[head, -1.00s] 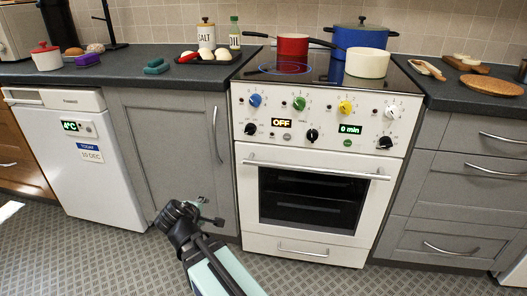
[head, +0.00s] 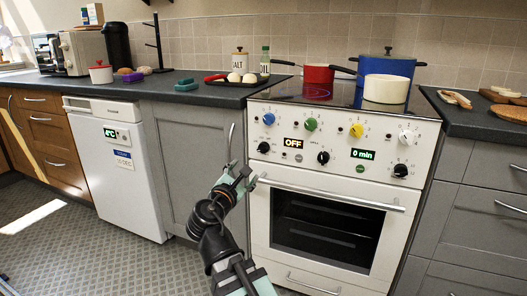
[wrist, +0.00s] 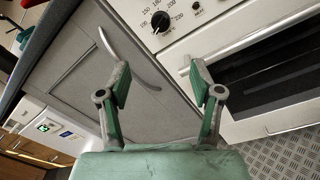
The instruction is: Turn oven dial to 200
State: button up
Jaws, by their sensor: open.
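The white oven (head: 320,215) has black dials on its lower panel row: a left dial (head: 264,147), a middle dial (head: 323,157) and a right dial (head: 400,170). My gripper (head: 241,176) is open and empty, below and left of the left dial, before the cabinet and oven edge. In the wrist view my gripper (wrist: 161,82) points toward the cabinet, with the dial beyond the fingers.
The oven door handle (head: 330,193) runs just below the panel. A cabinet handle (head: 231,143) stands left of the oven. The display reads OFF (head: 293,143); a timer (head: 362,154) reads 0 min. Pots stand on the hob. The floor ahead is clear.

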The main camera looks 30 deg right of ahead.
aim_at(262, 150)
jog(key=p+x, duration=0.8)
jog(key=x, duration=0.8)
jog(key=shift+f, duration=0.15)
jog(key=shift+w+d, duration=0.45)
jog(key=shift+d, duration=0.05)
jog(key=c, duration=1.1)
